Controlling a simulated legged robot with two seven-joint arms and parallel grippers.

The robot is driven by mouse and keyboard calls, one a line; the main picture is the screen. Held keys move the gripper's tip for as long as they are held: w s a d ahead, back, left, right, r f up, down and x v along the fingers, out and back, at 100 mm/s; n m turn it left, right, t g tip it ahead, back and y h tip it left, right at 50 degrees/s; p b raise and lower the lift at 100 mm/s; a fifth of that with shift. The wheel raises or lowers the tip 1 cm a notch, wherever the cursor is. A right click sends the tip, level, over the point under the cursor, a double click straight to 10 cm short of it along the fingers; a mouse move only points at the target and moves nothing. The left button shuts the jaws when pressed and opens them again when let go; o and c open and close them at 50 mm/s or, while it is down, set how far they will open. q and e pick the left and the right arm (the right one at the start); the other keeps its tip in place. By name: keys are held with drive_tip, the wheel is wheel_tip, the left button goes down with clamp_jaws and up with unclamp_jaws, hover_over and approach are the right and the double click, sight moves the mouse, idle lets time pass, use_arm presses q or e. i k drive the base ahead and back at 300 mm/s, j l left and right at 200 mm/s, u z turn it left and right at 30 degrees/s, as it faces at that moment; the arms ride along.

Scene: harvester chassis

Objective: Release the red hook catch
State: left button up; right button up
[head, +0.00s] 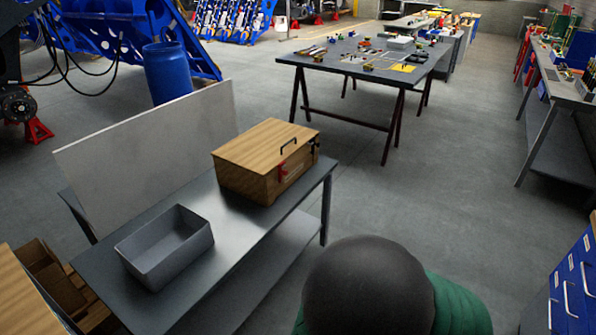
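A wooden box (237,176) with a light wood lid sits on the far end of a grey metal table, and its lid looks shut. A small red hook catch (282,172) is on the box's right-hand side, near the lid seam. It is too small to tell whether it is latched. A small dark fitting (314,144) is at the same side's far end. Neither of my grippers is in view, and nothing touches the box.
An open grey bin (128,253) stands on the near part of the metal table (240,232). A pale panel (150,150) rises along its back edge. A dark rounded shape (368,290) with green beside it fills the bottom; I cannot tell what it is.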

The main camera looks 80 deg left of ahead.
sight(279, 166)
drive_tip(key=u, duration=2.7)
drive_tip(key=i+u, duration=0.2)
drive_tip(key=i+l, duration=0.1)
drive_tip(key=i, duration=1.55)
